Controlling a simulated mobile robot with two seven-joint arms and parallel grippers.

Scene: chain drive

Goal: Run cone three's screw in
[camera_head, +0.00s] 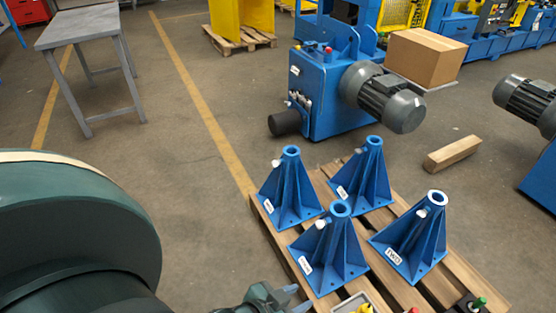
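Several blue ribbed cones stand upright on a wooden pallet (436,287). They are a back left cone (290,195), a back right cone (369,180), a front left cone (336,255) and a front right cone (418,245). Each has a pale screw near its top, such as the front left one's screw (320,224). The front right label seems to read TWO; the other labels are too small to read, so I cannot tell which is cone three. My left gripper (298,298) is at the bottom edge, left of the front left cone, open and empty. My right gripper is out of view.
A tray (352,303) and small coloured parts show at the pallet's near edge. Behind stand a blue machine with a grey motor (384,97) and a cardboard box (425,57). A wooden beam (452,154) lies at the right. The floor left of the pallet is clear up to a grey table (78,26).

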